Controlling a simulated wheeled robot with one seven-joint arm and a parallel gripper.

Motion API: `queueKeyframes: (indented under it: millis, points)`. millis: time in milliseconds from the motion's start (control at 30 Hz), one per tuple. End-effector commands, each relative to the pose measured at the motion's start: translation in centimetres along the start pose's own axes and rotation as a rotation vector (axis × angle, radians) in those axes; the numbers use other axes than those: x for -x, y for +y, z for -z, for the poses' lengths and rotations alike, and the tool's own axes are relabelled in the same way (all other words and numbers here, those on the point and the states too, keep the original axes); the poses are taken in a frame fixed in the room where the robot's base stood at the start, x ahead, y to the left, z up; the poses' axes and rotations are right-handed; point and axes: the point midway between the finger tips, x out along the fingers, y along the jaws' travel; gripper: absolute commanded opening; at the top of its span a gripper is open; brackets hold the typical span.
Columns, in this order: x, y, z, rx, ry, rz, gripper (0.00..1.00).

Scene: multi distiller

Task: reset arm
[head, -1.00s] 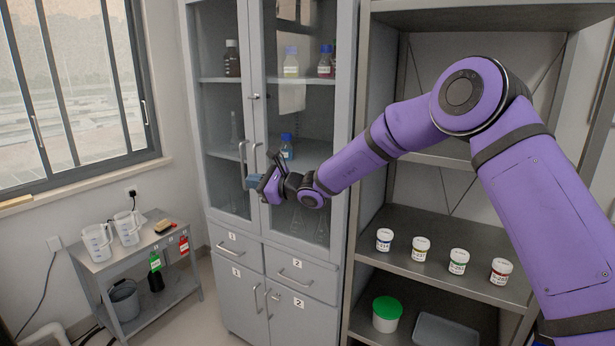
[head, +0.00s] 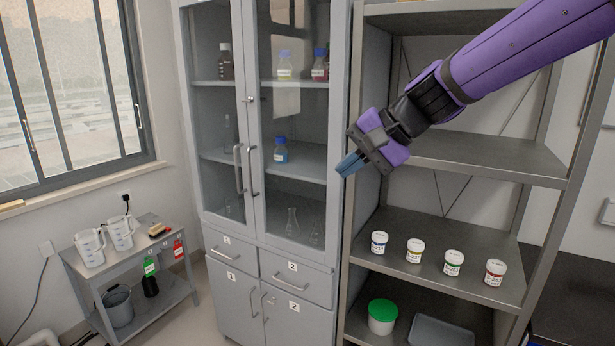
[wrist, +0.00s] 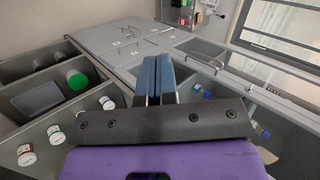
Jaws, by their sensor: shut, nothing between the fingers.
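My purple arm reaches in from the upper right in the head view. My gripper (head: 350,165) is shut and empty, with its blue fingers together, pointing down and left. It hangs in front of the right edge of the grey glass-door cabinet (head: 345,60) and the open shelf unit. In the wrist view the two blue fingers of my gripper (wrist: 155,75) lie side by side with nothing between them. The cabinet doors look closed.
Several small labelled jars (head: 414,251) stand on the middle shelf (head: 440,225). A green-lidded tub (head: 382,316) and a grey tray (head: 440,332) are below. A trolley (head: 85,263) with jugs and bottles stands at left by the window. Bottles and flasks show behind the cabinet glass.

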Motion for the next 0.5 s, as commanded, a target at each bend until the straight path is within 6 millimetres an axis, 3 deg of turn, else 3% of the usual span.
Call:
queueKeyframes:
  millis: [100,500]
  points:
    - [3.5,2.8,-2.2,0.087,0.054,-0.096,0.0]
    - [13.3,13.4,-9.3,0.319,0.212,-0.442,0.0]
